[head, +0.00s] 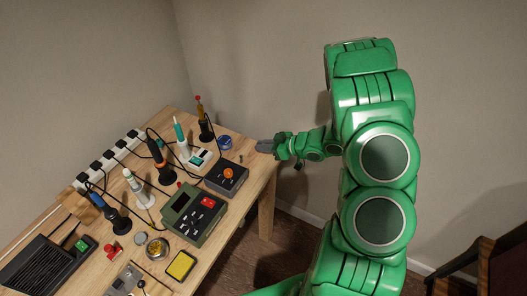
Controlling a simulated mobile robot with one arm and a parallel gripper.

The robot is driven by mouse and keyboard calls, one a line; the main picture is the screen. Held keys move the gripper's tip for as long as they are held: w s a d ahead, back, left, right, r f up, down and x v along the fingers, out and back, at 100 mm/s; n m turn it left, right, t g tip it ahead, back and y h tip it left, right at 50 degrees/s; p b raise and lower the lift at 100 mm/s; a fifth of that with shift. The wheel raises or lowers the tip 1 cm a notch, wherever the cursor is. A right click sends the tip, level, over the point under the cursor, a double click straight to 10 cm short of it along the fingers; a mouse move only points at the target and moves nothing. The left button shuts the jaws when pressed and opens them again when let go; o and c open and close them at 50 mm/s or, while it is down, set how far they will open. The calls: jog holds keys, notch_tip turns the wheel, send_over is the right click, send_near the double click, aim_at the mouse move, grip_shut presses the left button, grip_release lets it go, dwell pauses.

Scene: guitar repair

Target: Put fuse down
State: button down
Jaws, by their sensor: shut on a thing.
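My gripper (265,146) is at the end of my green arm, near the far right corner of the wooden table (257,162). Its dark grey fingers point left and look shut. They seem to be at or just above the table's right edge; the exact height is hard to tell. The fuse between the fingers is too small or hidden to make out. No other fuse can be picked out on the table.
A blue round item (224,142) lies left of my gripper. A black box with an orange knob (228,175) and a green device (194,214) stand nearer. Soldering tools and a power strip (110,158) fill the left. A dark chair (490,255) is at right.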

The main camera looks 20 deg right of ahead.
jog(key=shift+f, duration=1.45)
jog(key=c, duration=1.2)
grip_release()
jog(key=shift+f, duration=0.1)
jog(key=v, duration=0.7)
jog(key=shift+o, duration=0.5)
jog(key=shift+s+d, duration=0.3)
